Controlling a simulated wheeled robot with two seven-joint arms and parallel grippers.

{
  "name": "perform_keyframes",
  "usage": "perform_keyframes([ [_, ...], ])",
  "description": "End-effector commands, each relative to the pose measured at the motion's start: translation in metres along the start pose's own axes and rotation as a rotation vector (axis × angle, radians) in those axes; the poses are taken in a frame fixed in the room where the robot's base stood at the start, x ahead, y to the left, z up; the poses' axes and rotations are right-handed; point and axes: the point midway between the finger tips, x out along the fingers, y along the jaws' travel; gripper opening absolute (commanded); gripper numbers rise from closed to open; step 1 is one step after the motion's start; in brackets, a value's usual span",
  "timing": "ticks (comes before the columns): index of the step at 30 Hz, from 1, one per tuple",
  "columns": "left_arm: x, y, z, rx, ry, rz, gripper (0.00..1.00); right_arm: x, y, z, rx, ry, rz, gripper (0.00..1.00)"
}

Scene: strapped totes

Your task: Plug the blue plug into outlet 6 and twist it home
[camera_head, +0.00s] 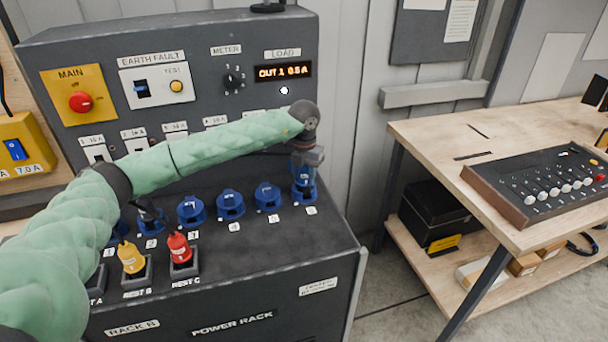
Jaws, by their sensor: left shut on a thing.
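My left arm reaches across the rack from the left. My left gripper (306,158) points down above outlet 6 (304,197), the blue socket at the right end of the row. It is shut on the blue plug (303,173), which is upright, in line with the outlet and at or just above its top. The gripper partly covers the plug. I cannot tell how deep the plug sits or how far it is turned. My right gripper is out of view.
Blue outlets 5 (268,196), 4 (230,204) and 3 (191,211) stand left of outlet 6. A yellow plug (130,258) and a red plug (179,247) stand in rests in front. The load display (283,72) reads OUT 1 0.5 A. A workbench (430,150) stands right.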

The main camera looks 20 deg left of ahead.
Motion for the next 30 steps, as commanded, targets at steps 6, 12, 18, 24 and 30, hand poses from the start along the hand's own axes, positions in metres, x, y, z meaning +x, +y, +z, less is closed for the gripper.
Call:
perform_keyframes([
  [6, 0.003, 0.0, 0.0, 0.0, 0.0, 0.0, 0.1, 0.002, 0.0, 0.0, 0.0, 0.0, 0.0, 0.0],
  [12, 0.005, 0.0, 0.0, 0.0, 0.0, 0.0, 0.1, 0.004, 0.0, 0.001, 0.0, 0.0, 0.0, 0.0],
  [18, 0.008, 0.0, 0.0, 0.0, 0.0, 0.0, 0.1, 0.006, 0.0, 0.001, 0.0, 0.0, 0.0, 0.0],
  [24, 0.01, 0.0, 0.0, 0.0, 0.0, 0.0, 0.1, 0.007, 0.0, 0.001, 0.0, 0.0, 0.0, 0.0],
  [30, 0.013, 0.0, 0.0, 0.0, 0.0, 0.0, 0.1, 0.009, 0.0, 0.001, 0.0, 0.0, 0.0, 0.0],
])
